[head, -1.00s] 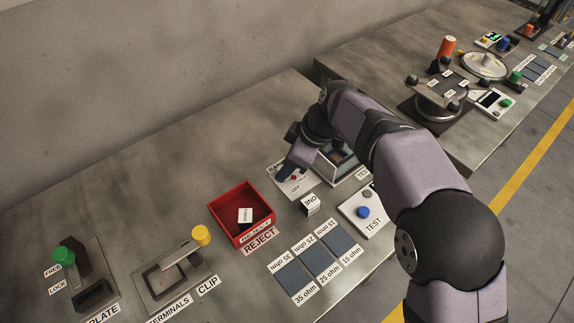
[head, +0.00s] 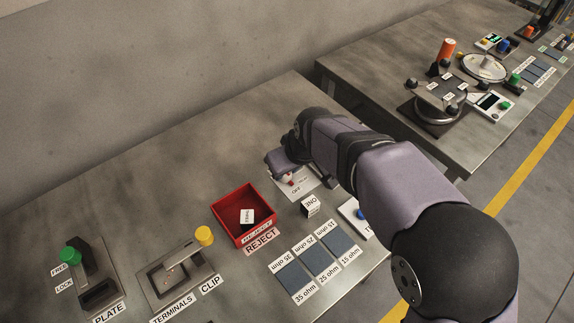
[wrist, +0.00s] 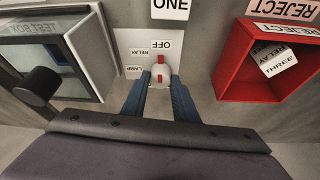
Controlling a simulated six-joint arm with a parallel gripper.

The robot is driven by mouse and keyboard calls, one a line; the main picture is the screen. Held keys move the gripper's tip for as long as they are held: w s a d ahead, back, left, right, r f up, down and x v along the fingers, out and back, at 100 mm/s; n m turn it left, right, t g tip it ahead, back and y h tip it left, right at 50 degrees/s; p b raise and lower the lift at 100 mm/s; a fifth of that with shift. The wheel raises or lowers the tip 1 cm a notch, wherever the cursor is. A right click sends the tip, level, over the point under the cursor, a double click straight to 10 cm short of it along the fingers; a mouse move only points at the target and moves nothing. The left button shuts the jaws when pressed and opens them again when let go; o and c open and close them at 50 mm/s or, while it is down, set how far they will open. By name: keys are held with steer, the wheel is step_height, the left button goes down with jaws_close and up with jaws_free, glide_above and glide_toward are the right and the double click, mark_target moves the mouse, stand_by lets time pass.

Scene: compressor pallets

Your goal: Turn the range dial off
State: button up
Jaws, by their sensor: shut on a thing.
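The range dial (wrist: 160,68) is a pale round knob with a red stripe, on a white plate (wrist: 130,44) labelled OFF, RELAY and LAMP. In the wrist view the stripe runs up and down, with its upper end toward the OFF label (wrist: 167,45). My gripper (wrist: 160,80) has its two blue fingers on either side of the dial and is shut on it. In the head view the dial (head: 289,180) shows only in part beneath my gripper (head: 285,174), and the plate (head: 312,189) shows beside it.
The red REJECT bin (head: 227,212) holding a relay block stands left of the dial. The ONE block (head: 310,206) is close in front.

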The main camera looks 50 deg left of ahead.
stand_by(0.3)
steer(key=o, duration=1.1)
steer(key=shift+c, duration=0.2)
steer(key=shift+r, duration=0.1)
steer(key=v, duration=0.7)
steer(key=shift+b, duration=0.3)
